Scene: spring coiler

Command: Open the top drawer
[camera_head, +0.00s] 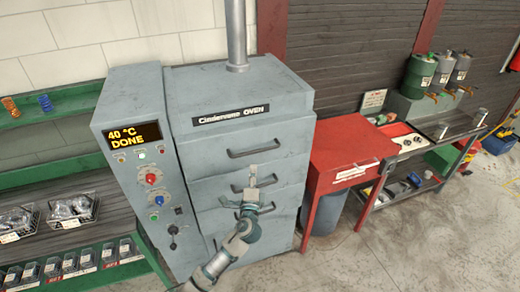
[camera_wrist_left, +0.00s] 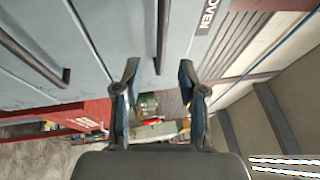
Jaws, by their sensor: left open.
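The grey oven (camera_head: 180,84) has several drawers stacked down its front, each with a dark bar handle. The top drawer (camera_head: 210,154), under the name plate, looks closed. Its handle (camera_head: 253,150) also shows in the left wrist view (camera_wrist_left: 162,35). My left gripper (camera_head: 253,172) is in front of the oven, just below the top handle in the head view. In the left wrist view its two fingers (camera_wrist_left: 158,70) are apart and empty. The top handle's end appears between the fingertips there; I cannot tell the depth gap. My right gripper is not in view.
The lower drawer handle (camera_wrist_left: 35,55) lies to the left in the wrist view. A control panel (camera_head: 138,150) reading 40 °C DONE stands left of the drawers. A red cabinet (camera_head: 345,145) stands to the right, and green shelves (camera_head: 60,110) to the left.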

